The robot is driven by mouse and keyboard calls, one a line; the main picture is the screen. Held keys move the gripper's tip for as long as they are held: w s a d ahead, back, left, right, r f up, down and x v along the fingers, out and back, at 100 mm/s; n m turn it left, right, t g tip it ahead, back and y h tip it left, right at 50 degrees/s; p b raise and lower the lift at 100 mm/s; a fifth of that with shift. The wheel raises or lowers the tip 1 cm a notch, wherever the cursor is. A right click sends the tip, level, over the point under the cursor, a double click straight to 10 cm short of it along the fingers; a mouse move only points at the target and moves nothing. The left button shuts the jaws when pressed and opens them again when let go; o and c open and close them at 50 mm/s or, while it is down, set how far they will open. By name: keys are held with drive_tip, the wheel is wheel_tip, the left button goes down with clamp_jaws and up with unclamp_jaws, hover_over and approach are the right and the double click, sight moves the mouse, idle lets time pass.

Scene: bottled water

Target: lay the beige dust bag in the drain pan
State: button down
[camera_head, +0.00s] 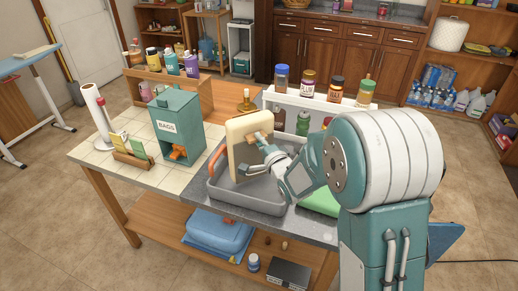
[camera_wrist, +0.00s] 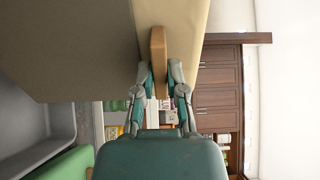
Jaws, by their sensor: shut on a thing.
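The beige dust bag (camera_head: 240,143) is a boxy upright shape with a tan tab on its side. It stands on edge over the grey drain pan (camera_head: 257,213), which has an orange handle at its left. Whether the bag touches the pan floor I cannot tell. My gripper (camera_head: 254,158) is at the bag's right side. In the wrist view my gripper (camera_wrist: 159,75) is shut on the bag's tan tab, with a finger on each side. The bag (camera_wrist: 75,45) fills the upper left there, and the pan (camera_wrist: 30,115) shows below it.
A teal BAGS box (camera_head: 177,125) and a card holder (camera_head: 133,155) stand left of the pan. A white rack with bottles (camera_head: 318,100) is behind it. A green cloth-like item (camera_head: 319,201) lies right of the pan, near my arm.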

sight(253, 151)
drive_tip(key=shift+f, duration=1.55)
drive_tip(key=shift+f, duration=0.1)
drive_tip(key=c, duration=0.7)
unclamp_jaws()
